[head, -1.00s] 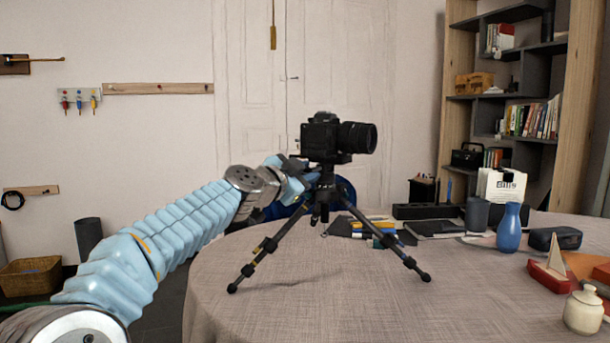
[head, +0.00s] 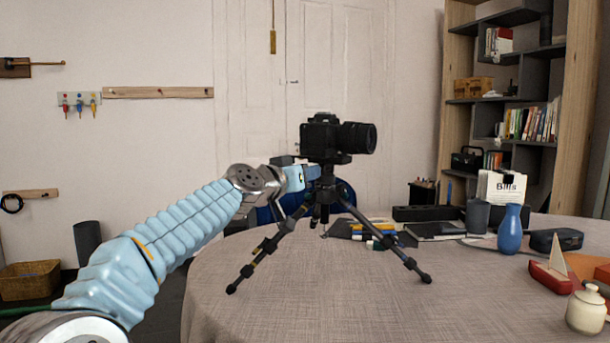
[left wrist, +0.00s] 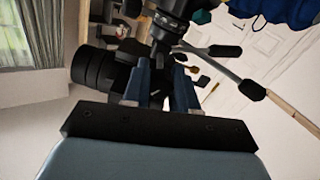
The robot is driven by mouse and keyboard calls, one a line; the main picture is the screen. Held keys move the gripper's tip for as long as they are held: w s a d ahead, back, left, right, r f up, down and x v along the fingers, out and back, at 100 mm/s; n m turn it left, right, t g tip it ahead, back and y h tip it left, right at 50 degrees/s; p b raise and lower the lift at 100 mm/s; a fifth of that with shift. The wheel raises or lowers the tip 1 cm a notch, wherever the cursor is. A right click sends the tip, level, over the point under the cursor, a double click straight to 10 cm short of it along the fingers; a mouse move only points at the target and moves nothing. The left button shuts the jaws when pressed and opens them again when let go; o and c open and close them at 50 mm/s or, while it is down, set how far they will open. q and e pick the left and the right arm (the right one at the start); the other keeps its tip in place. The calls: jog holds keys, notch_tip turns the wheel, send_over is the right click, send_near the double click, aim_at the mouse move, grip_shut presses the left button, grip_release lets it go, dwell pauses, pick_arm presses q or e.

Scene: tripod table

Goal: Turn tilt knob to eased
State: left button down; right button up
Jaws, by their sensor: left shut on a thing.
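A black camera (head: 335,136) sits level on a small black tripod (head: 326,196), whose legs stand spread on the table. My left gripper (head: 311,172) reaches in from the left to the tripod head, just under the camera. In the left wrist view, the two blue fingers of my left gripper (left wrist: 163,78) are close together at the tripod head (left wrist: 168,22), with the camera lens (left wrist: 93,68) beside them. The gripper is shut on the tilt knob, which is mostly hidden between the fingers. I cannot read the knob's setting. My right gripper is out of view.
The round table (head: 300,290) has a grey cloth and is clear in front of the tripod. To the right stand a blue vase (head: 510,229), a toy sailboat (head: 551,268) and a white jar (head: 585,310). Colored blocks (head: 375,230) lie behind the tripod.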

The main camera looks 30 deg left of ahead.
pick_arm(q)
jog(key=n, duration=0.6)
jog(key=shift+p, duration=0.3)
jog(key=shift+n, duration=0.4)
jog(key=c, duration=1.2)
grip_release()
jog(key=shift+o, duration=0.2)
jog(key=s+b, duration=0.2)
jog(key=s, duration=1.1)
jog(key=shift+s+a, duration=0.25)
jog(key=shift+s, duration=0.15)
